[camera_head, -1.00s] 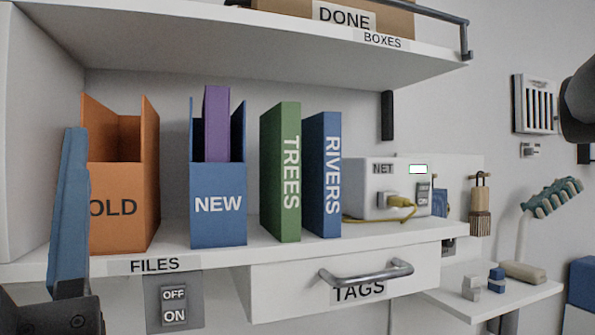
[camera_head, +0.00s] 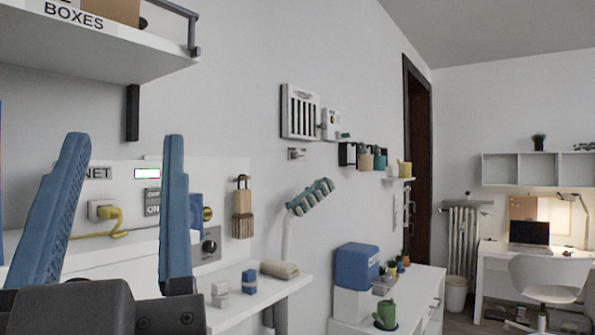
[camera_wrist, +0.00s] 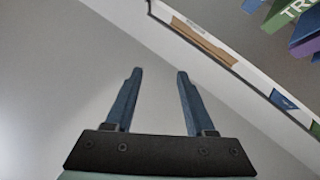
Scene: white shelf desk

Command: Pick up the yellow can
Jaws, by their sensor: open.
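My gripper (camera_head: 124,140) is open and empty at the lower left of the head view, its two blue fingers pointing up and apart. It also shows open in the wrist view (camera_wrist: 160,72), with nothing between its fingers. A small yellow can-like object (camera_head: 405,168) stands on a little wall shelf (camera_head: 398,179) in the head view, far behind and right of my gripper. It is small at this distance, so I cannot be sure that it is the can. The wrist view does not show it.
Near my gripper are a yellow plug and cable (camera_head: 110,213), a hanging brush (camera_head: 242,208) and a lamp (camera_head: 308,198). A white chair (camera_head: 550,285) stands farther right.

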